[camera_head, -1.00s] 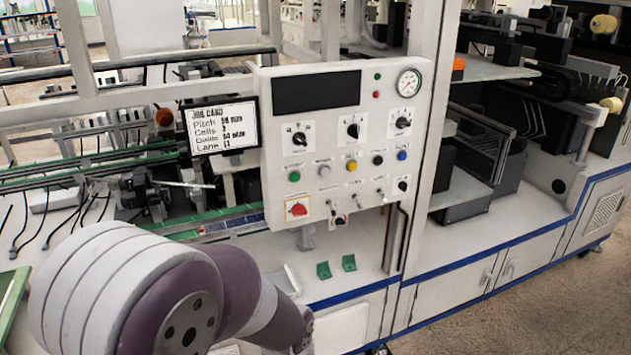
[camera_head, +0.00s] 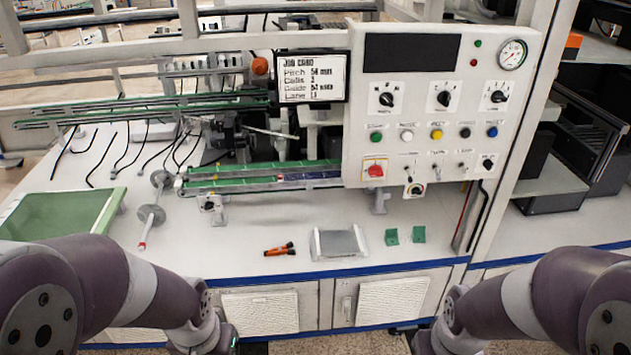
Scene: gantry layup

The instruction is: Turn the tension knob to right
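The white control panel (camera_head: 400,140) stands upright behind the bench front, facing me. Its upper row has three black rotary knobs on white plates: a left knob (camera_head: 387,98), a middle knob (camera_head: 444,98) and a right knob (camera_head: 498,97). A smaller black knob (camera_head: 488,162) sits at the lower right, and another knob (camera_head: 414,190) at the bottom edge. Labels are too small to read, so I cannot tell which is the tension knob. My two arms come in from the lower left and lower right, apart from the panel. Neither gripper's fingers show.
Colored buttons, small switches, a red switch (camera_head: 375,171) and a gauge (camera_head: 512,55) share the panel. A job card screen (camera_head: 312,78) is at its left. An orange-handled tool (camera_head: 279,250), a grey tray (camera_head: 338,244) and green brackets (camera_head: 405,235) lie on the bench. Bare bench lies between them.

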